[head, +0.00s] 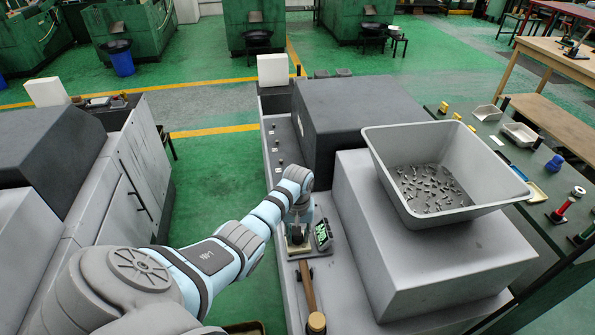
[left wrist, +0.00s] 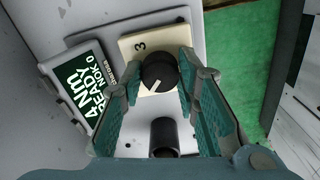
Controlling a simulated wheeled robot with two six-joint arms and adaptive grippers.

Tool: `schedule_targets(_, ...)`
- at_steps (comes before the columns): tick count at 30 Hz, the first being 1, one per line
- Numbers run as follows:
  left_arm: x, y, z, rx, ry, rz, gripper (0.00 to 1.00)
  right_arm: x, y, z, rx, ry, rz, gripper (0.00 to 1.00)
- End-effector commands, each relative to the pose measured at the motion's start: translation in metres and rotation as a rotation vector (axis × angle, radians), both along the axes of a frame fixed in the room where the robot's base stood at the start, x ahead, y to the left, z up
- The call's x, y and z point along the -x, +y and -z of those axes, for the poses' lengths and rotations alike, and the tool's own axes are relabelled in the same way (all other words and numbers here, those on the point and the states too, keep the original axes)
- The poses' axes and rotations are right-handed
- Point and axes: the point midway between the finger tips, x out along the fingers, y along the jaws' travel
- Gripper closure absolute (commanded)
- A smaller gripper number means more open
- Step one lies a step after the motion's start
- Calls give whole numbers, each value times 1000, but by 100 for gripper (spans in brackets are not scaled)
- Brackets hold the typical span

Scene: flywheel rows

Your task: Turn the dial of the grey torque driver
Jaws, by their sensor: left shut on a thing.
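The torque driver's dial is a round black knob (left wrist: 158,72) with a white pointer line, in the left wrist view. It sits on a cream plate (left wrist: 140,41) marked with a 3. The pointer line lies toward the lower part of the knob. A display (left wrist: 84,85) left of it reads 4NM, READY, NOK 0; it also shows in the head view (head: 322,236). My left gripper (left wrist: 159,75) is shut on the dial, one finger on each side. In the head view the left gripper (head: 298,233) hides most of the dial. My right gripper is out of view.
A black cylinder (left wrist: 165,137) stands close below the dial. A wooden-handled tool (head: 308,289) lies in front of the gripper. A large grey bin (head: 376,168) of small metal parts stands on a grey block to the right. A dark housing (head: 350,118) rises behind.

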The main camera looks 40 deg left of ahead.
Motion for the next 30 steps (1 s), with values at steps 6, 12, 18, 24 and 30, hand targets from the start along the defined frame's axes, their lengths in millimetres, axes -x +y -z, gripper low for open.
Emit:
schedule_targets(6,0,0,-3,0,1,191,99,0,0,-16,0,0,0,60)
schedule_targets(12,0,0,-2,-1,1,381,99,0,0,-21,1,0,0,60)
schedule_targets(18,0,1,-2,-2,-1,558,99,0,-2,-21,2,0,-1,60)
schedule_targets(24,-1,1,-2,-2,-2,697,99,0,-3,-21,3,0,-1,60)
schedule_targets(30,-1,1,-2,-3,-3,786,99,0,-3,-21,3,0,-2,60)
